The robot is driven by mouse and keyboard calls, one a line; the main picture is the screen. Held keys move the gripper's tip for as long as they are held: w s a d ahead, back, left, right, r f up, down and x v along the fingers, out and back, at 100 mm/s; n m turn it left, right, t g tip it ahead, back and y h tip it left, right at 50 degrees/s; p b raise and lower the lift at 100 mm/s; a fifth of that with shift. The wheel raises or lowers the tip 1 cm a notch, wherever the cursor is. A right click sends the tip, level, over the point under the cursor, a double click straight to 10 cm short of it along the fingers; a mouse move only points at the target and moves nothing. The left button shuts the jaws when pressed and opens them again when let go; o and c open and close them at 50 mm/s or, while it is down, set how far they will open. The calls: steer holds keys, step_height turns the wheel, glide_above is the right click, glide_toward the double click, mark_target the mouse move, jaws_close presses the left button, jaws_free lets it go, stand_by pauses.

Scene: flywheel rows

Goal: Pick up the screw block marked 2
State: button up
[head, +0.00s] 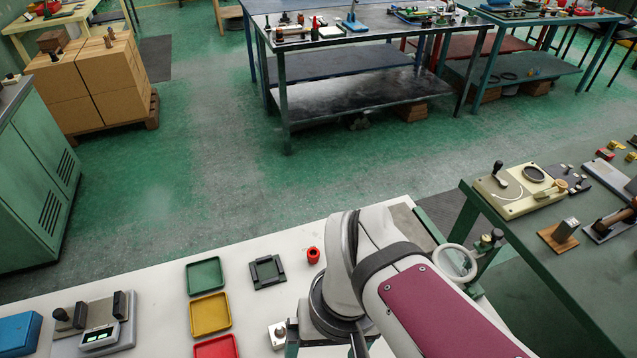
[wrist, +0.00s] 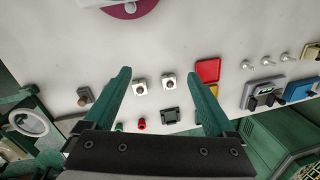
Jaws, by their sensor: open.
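In the wrist view two small pale blocks, each with a brown screw top, sit on the white table: a left pale block (wrist: 140,88) and a right pale block (wrist: 168,83). A darker grey block (wrist: 85,96) with a knob sits further left. I cannot read any number on them, so I cannot tell which is marked 2. In the head view one pale block (head: 278,334) shows just left of my arm. My gripper (wrist: 160,74) is open and empty above the table. Both pale blocks appear between its green fingers in the picture. In the head view my arm hides much of this area.
A black square fixture (head: 267,271) and a red cylinder (head: 313,256) stand near the table's far edge. Green (head: 205,275), yellow (head: 210,314) and red (head: 216,347) trays lie left of them. Several upright pieces (wrist: 268,61) stand further along the white table (head: 160,290).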

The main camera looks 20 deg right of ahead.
steer(key=w+d+f+n+h, duration=0.1)
steer(key=w+d+f+n, duration=0.2)
steer(key=w+d+n, duration=0.55)
steer(key=w+d+f+n+h, duration=0.15)
steer(key=w+d+n, duration=0.4)
steer(key=n, duration=0.65)
steer(key=shift+y, duration=0.45)
steer(key=f, duration=1.1)
steer(key=s+f, duration=0.1)
steer(key=f, duration=0.4)
steer(key=shift+d+f, duration=0.25)
steer(key=shift+d, duration=0.1)
jaws_close()
steer(key=shift+r, duration=0.1)
